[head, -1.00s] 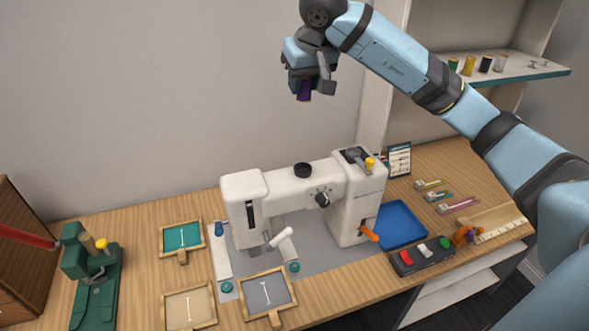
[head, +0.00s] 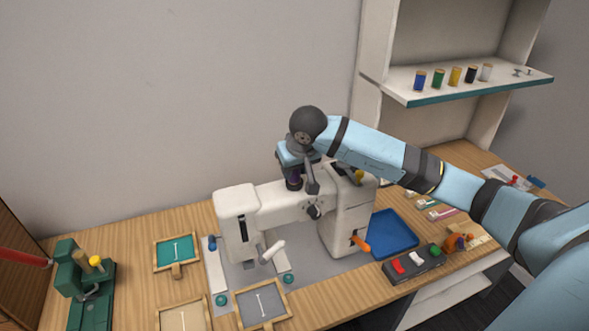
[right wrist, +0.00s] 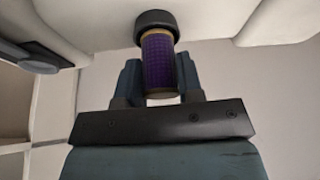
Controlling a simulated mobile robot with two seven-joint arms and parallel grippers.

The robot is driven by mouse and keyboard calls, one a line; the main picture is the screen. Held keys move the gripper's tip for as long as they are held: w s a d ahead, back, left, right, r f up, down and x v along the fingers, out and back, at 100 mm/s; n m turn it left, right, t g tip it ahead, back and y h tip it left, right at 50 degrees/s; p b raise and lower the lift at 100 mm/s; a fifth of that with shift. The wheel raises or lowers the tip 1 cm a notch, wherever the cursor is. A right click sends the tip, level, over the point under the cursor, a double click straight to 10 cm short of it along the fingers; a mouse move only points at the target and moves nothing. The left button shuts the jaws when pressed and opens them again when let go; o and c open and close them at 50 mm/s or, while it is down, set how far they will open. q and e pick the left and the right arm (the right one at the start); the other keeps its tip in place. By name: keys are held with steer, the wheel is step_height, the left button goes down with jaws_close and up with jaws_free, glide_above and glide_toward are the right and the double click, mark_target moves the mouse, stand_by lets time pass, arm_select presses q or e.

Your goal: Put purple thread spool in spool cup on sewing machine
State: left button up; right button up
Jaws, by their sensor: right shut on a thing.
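The white sewing machine (head: 238,207) stands on the table. My right gripper (head: 296,172) is above its top and shut on the purple thread spool (head: 293,178), which is mostly hidden in the head view. In the right wrist view the spool (right wrist: 159,65) is between the two fingers (right wrist: 159,78). One end of it meets the black spool cup (right wrist: 155,20), with a gold rim showing at the cup's mouth. The cup (head: 293,186) also shows just under the spool in the head view. I cannot tell how deep the spool sits. My left gripper is out of view.
A shelf (head: 440,95) at the upper right holds several colored spools. A blue tray (head: 390,235) and a black switch box (head: 412,262) are right of the machine. A green device (head: 80,280) and framed pieces (head: 177,252) are at the left. Space above the machine's left is clear.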

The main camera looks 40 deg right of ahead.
steer(key=shift+f, duration=0.45)
steer(key=shift+f, duration=0.2)
steer(key=o, duration=0.9)
